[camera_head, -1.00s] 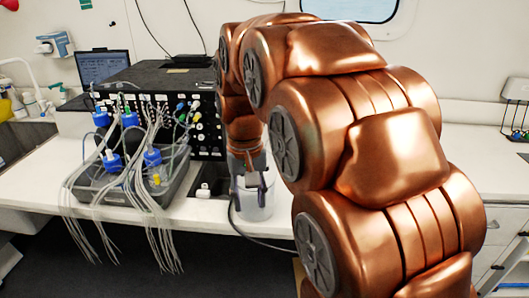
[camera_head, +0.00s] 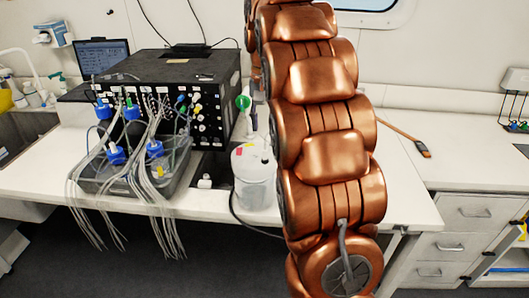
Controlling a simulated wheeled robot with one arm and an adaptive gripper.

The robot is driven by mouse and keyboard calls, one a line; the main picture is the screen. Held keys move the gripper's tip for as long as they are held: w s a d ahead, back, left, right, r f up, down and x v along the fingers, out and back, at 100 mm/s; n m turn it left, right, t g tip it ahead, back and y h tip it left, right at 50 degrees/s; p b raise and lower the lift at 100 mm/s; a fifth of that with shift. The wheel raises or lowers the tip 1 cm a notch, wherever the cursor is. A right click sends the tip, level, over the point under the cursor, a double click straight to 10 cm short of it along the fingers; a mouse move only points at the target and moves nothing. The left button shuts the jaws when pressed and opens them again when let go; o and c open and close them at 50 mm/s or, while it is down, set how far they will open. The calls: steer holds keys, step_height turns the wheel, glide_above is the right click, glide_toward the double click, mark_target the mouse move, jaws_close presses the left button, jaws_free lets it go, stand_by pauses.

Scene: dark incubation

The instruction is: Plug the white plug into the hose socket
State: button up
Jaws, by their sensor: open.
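My copper-coloured arm fills the middle right of the head view, and my gripper is hidden behind it. A small white piece (camera_head: 205,181), possibly the white plug, sits at the dark block between the tubing tray and the jar. A translucent jar (camera_head: 255,193) with a white lid and small red and yellow parts stands right of it, partly covered by my arm. A dark hose or cable (camera_head: 240,216) curves past the jar's base toward my arm. I cannot make out the hose socket.
A black instrument box (camera_head: 165,75) stands behind a grey tray (camera_head: 100,186) of blue-capped bottles and trailing tubes. A green round object (camera_head: 243,102) is beside my arm.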

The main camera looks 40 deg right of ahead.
mark_target(265, 149)
steer(key=shift+f, duration=0.1)
steer(key=shift+f+b, duration=1.9)
steer(key=shift+f, duration=2.5)
jaws_close()
steer(key=shift+r, duration=0.15)
steer(key=shift+r+p, duration=0.8)
steer(key=shift+r, duration=2.05)
